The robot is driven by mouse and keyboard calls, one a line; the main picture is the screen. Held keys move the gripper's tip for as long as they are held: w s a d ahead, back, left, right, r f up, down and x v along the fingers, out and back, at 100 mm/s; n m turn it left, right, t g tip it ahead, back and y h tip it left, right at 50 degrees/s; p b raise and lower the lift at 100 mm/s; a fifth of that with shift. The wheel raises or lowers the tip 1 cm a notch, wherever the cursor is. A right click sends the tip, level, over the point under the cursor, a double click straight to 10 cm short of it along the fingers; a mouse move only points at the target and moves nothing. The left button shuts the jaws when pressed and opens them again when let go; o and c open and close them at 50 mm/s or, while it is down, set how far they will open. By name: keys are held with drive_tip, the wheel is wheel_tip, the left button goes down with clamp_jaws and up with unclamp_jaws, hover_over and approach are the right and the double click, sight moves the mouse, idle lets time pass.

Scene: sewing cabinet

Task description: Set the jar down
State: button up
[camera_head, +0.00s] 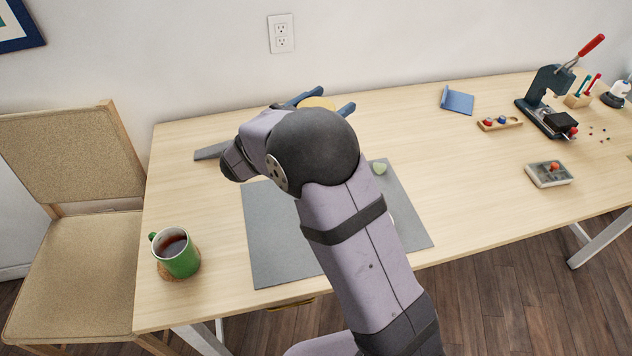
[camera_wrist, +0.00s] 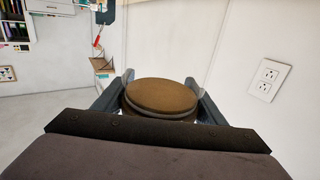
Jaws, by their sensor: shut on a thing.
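The jar (camera_wrist: 162,95) shows in the wrist view with a round brown wooden lid on top. My gripper (camera_wrist: 166,92) is shut around it, one finger on each side. In the head view, my gripper (camera_head: 322,102) is near the back edge of the table (camera_head: 420,120), close to the wall. Only a small tan part of the jar (camera_head: 318,103) shows there between the blue fingers. My arm hides the rest. Whether the jar's base touches the table cannot be told.
A grey mat (camera_head: 275,245) lies under my arm, with a small green piece (camera_head: 379,168) on it. A green mug (camera_head: 177,254) stands at the front left. A blue stand (camera_head: 457,100), small trays and a press (camera_head: 549,98) are to the right. A wall is close behind.

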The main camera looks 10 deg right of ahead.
drive_tip(key=shift+f, duration=5.05)
drive_tip(key=o, duration=1.7)
drive_tip(key=shift+c, duration=0.2)
drive_tip(key=shift+r, duration=0.2)
drive_tip(key=b+v, duration=0.1)
drive_tip(key=v, duration=1.1)
drive_tip(key=shift+b, duration=0.4)
